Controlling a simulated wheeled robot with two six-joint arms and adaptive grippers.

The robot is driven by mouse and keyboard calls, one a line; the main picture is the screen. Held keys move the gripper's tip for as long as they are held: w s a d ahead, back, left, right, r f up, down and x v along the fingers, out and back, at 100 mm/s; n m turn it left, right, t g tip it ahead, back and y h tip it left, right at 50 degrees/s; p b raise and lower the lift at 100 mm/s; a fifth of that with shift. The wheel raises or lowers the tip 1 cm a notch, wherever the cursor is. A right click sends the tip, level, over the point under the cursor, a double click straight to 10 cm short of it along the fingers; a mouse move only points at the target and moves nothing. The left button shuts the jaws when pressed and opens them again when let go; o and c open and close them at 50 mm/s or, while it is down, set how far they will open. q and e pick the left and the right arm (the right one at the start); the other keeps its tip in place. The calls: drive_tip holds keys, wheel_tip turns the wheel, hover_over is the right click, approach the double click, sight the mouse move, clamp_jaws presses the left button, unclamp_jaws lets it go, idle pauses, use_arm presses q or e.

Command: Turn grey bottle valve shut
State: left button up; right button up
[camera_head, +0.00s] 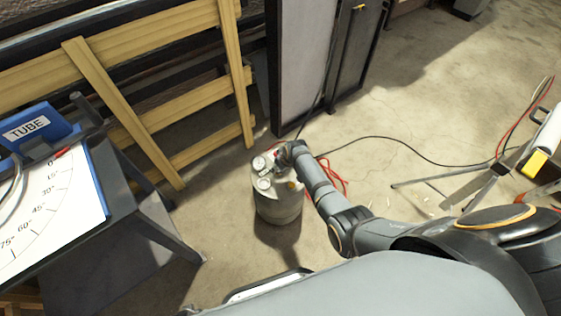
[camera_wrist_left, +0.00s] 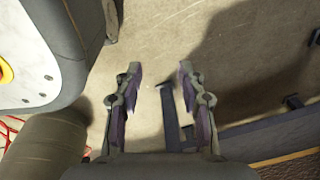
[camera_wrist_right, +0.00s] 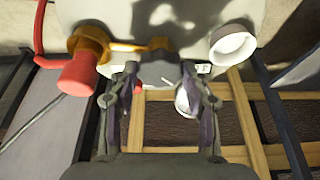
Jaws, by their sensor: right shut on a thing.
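The grey bottle (camera_head: 279,207) stands upright on the concrete floor, with two round white gauges (camera_head: 264,183) at its top. My right arm reaches down to it, and the right gripper (camera_head: 284,153) is at the bottle's top. In the right wrist view the right gripper (camera_wrist_right: 160,92) is shut on the dark grey valve knob (camera_wrist_right: 160,66), which its fingers partly hide. A brass fitting with a red cap (camera_wrist_right: 78,75) is left of the knob, and a white gauge (camera_wrist_right: 232,45) is to its right. My left gripper (camera_wrist_left: 158,88) is open and empty above the floor.
A wooden slatted frame (camera_head: 185,108) leans behind the bottle, beside a grey cabinet (camera_head: 297,65). A dark table with an angle chart (camera_head: 55,205) and blue TUBE box (camera_head: 35,128) stands left. Red hose (camera_head: 335,178) and black cable lie on the floor at right.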

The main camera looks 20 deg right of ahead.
drive_tip(key=shift+s+a+m+h+p, duration=0.15)
drive_tip(key=shift+m+h+p, duration=0.3)
drive_tip(key=shift+m, duration=0.45)
drive_tip(key=shift+m+h, duration=0.25)
drive_tip(key=shift+m, duration=1.15)
drive_tip(key=shift+a+f+m+h, duration=0.1)
drive_tip(key=shift+m+h, duration=0.5)
drive_tip(key=shift+m, duration=0.4)
drive_tip(key=shift+m+h, duration=0.3)
drive_tip(key=shift+m, duration=0.4)
use_arm(q)
drive_tip(key=shift+s+b, duration=0.3)
drive_tip(key=shift+s, duration=0.3)
use_arm(e)
drive_tip(key=shift+m, duration=0.4)
use_arm(q)
drive_tip(key=shift+s+f, duration=0.1)
drive_tip(key=shift+s, duration=0.3)
use_arm(e)
drive_tip(key=o, duration=1.2)
drive_tip(key=shift+c, duration=0.2)
